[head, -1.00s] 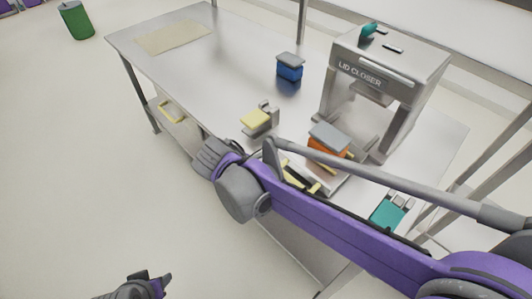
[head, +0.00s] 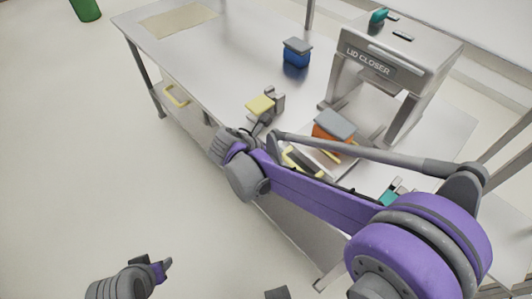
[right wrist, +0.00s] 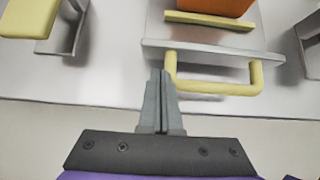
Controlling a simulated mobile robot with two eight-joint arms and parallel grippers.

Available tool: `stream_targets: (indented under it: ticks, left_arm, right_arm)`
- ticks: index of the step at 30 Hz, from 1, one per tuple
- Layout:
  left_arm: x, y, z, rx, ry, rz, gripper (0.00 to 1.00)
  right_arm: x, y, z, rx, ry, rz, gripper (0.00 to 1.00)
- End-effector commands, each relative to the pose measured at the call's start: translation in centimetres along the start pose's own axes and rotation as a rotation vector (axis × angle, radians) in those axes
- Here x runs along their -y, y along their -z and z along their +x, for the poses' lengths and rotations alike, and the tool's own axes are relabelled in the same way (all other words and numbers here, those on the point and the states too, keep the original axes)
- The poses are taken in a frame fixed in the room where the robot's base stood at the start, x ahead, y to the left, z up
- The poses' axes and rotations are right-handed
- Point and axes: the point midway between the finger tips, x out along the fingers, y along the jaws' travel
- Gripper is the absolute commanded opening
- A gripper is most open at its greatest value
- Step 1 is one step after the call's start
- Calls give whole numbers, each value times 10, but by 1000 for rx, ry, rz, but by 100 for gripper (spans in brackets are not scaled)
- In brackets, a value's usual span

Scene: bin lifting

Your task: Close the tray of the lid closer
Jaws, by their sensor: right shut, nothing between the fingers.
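The lid closer (head: 372,62) is a grey metal frame standing at the right of the table. Its tray (right wrist: 210,50) is out in front, with a yellow handle (right wrist: 218,87) on its near edge. An orange bin (head: 331,127) with a grey lid sits on the tray; its lower part shows in the right wrist view. My right arm hides part of the tray in the head view. My right gripper (right wrist: 160,75) is shut and empty, its tips close beside the handle's left end; contact is unclear. My left gripper (head: 163,265) is low at left, away from the table; its jaw state is unclear.
A blue bin (head: 297,54) with a grey lid stands farther back on the table (head: 225,50). A yellow-topped block (head: 260,105) on a grey holder is left of the tray. A teal item (head: 392,192) lies at right, partly behind my arm. The table's left half is mostly clear.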

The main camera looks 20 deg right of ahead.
Motion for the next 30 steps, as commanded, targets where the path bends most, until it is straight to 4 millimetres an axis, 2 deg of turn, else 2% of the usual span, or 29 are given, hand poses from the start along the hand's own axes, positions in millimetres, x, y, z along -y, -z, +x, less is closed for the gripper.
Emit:
stream_targets:
  ticks: [6,22,26,30]
  left_arm:
    - [0,1,-2,-1,0,0,50]
    - [0,1,-1,0,0,0,50]
    - [0,0,0,0,0,0,50]
    - [0,-1,2,1,0,0,50]
  right_arm:
    - [0,-12,11,-1,1,1,0]
    - [0,-17,17,-1,1,2,0]
    - [1,-28,28,-1,3,3,0]
    - [1,-48,49,0,5,5,0]
